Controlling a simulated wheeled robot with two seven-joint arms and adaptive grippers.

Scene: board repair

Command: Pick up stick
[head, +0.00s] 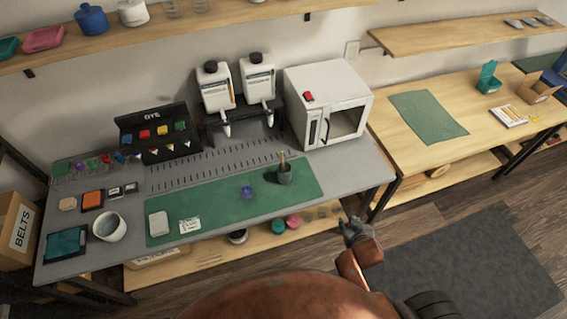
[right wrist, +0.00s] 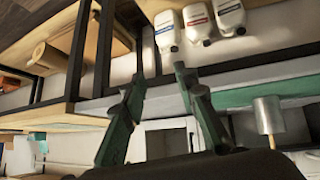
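A thin wooden stick (head: 282,158) stands in a small dark grey cup (head: 285,174) on the right part of the green mat. In the right wrist view, which looks upside down, the stick (right wrist: 270,141) pokes out of the grey cup (right wrist: 268,113) at the right. My right gripper (head: 350,224) is off the front right corner of the bench, apart from the cup. In the right wrist view its two fingers (right wrist: 160,80) are spread with nothing between them. My left gripper is not in view.
A green mat (head: 223,207) covers the bench front, with a small blue item (head: 246,191) left of the cup. A white microwave-like box (head: 328,105) and two bottle dispensers (head: 216,88) stand behind. A second table (head: 390,84) is at the right.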

